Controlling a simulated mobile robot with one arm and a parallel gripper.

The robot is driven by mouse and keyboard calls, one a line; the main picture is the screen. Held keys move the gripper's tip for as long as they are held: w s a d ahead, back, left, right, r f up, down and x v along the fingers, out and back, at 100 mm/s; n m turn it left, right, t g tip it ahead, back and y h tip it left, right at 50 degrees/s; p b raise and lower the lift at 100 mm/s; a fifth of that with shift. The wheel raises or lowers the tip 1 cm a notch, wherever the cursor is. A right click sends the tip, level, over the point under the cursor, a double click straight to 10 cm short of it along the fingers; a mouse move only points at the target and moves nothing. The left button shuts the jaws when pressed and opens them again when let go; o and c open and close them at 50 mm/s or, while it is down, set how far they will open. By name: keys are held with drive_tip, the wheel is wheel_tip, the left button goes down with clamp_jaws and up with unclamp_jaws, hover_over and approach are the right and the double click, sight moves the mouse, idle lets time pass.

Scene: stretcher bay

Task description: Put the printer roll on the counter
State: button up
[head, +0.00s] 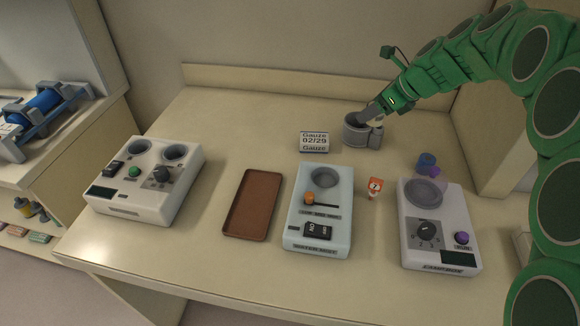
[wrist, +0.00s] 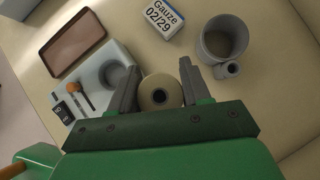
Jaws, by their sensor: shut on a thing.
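The printer roll (wrist: 160,92) is a cream cylinder with a dark hole in its core, seen end-on in the wrist view. My gripper (wrist: 158,88) is shut on it, with one grey finger on each side. In the head view my gripper (head: 366,116) is at the back right, over or near a grey cup; I cannot make out the roll there. The counter (head: 225,130) is a cream surface under the devices. How high the roll is above it is hard to tell.
A grey cup (head: 358,134) with a small side cylinder stands near my gripper. A gauze box (head: 314,142), brown tray (head: 253,204), pale device (head: 320,222), orange-topped bottle (head: 375,187), right device (head: 437,228) and left device (head: 146,180) stand around. The back left counter is clear.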

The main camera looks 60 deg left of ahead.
drive_tip(key=s+a+n+g, duration=0.2)
drive_tip(key=s+a+n, duration=0.1)
drive_tip(key=s+a, duration=1.35)
drive_tip(key=shift+h, duration=0.3)
drive_tip(key=shift+w+a+f, duration=0.5)
drive_tip(key=shift+a+f, duration=1.35)
drive_tip(key=shift+f, duration=0.6)
drive_tip(key=shift+w+a+f, duration=0.45)
drive_tip(key=shift+a+f, duration=1.4)
drive_tip(key=shift+f, duration=0.6)
drive_tip(key=shift+w+a+f, duration=0.5)
drive_tip(key=shift+a+f, duration=1.35)
drive_tip(key=shift+f, duration=0.6)
drive_tip(key=shift+w+a+f, duration=0.1)
drive_tip(key=shift+a+f, duration=0.15)
drive_tip(key=shift+f, duration=1.55)
drive_tip(key=o, duration=1.2)
drive_tip(key=shift+f, duration=0.15)
drive_tip(key=shift+c, duration=0.2)
